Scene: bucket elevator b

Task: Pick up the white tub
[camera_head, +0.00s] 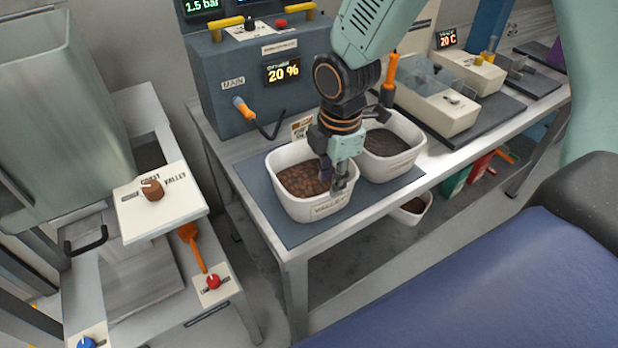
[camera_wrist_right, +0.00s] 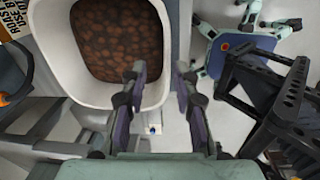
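A white tub (camera_head: 310,208) filled with brown beans stands on the blue-grey mat at the front of the bench. It also shows in the right wrist view (camera_wrist_right: 62,58). A second white tub (camera_head: 405,160) with darker contents stands right behind it. My right gripper (camera_head: 338,186) points down at the first tub's right side. In the right wrist view my right gripper (camera_wrist_right: 161,72) is open, one finger over the beans and the other outside the near wall, the rim between them. I cannot tell whether either finger touches it. My left gripper is not in view.
A blue-grey control box (camera_head: 235,90) with an orange-handled lever stands behind the tubs. A scale-like machine (camera_head: 437,105) is to the right. A grey hopper frame with a valve panel (camera_head: 160,200) stands left. Another small tub (camera_head: 411,209) sits below the bench.

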